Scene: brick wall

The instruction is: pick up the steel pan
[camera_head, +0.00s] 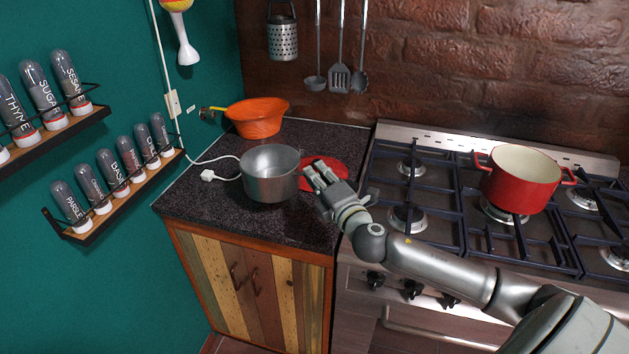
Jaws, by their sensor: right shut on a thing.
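The steel pan (270,178) is a round grey metal pot on the dark speckled counter (208,193), left of the stove. It stands upright and looks empty inside. My right gripper (314,178) reaches in from the right and is shut at the pan's right side, where the pan's handle would be. The fingers hide what they hold there. I cannot tell whether the pan is lifted off the counter. My left gripper is not in view.
A red round mat (325,168) lies behind my right gripper. An orange colander (257,118) stands at the back of the counter. A white plug and cord (208,175) lie left of the pan. A red pot (522,180) sits on the gas stove (437,228). Utensils (340,78) hang above.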

